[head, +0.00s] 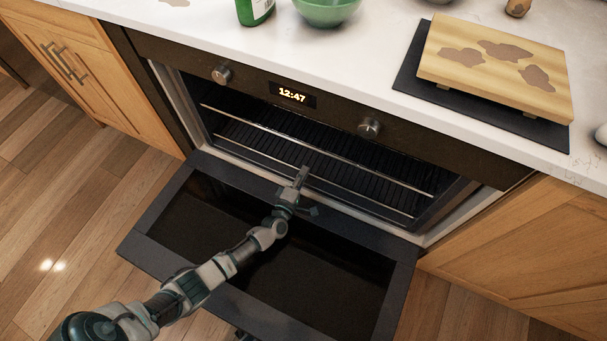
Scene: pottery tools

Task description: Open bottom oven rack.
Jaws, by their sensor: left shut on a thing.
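The oven (330,120) stands open, with its dark door (335,270) folded down flat in front. Inside are two wire racks with bright front bars, an upper rack (345,160) and a bottom rack (365,198). My left gripper (301,178) reaches over the open door to the oven mouth and is shut on the front bar of the bottom rack near its middle. The fingers hide that part of the bar. The bottom rack sits inside the oven cavity. My right gripper is not in view.
Two knobs (222,74) (369,127) and a clock panel (291,94) line the oven front. A wooden board (490,62) on a dark mat, a green bowl (326,10) and a green bottle (255,10) stand on the white counter. Wooden cabinets flank the oven.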

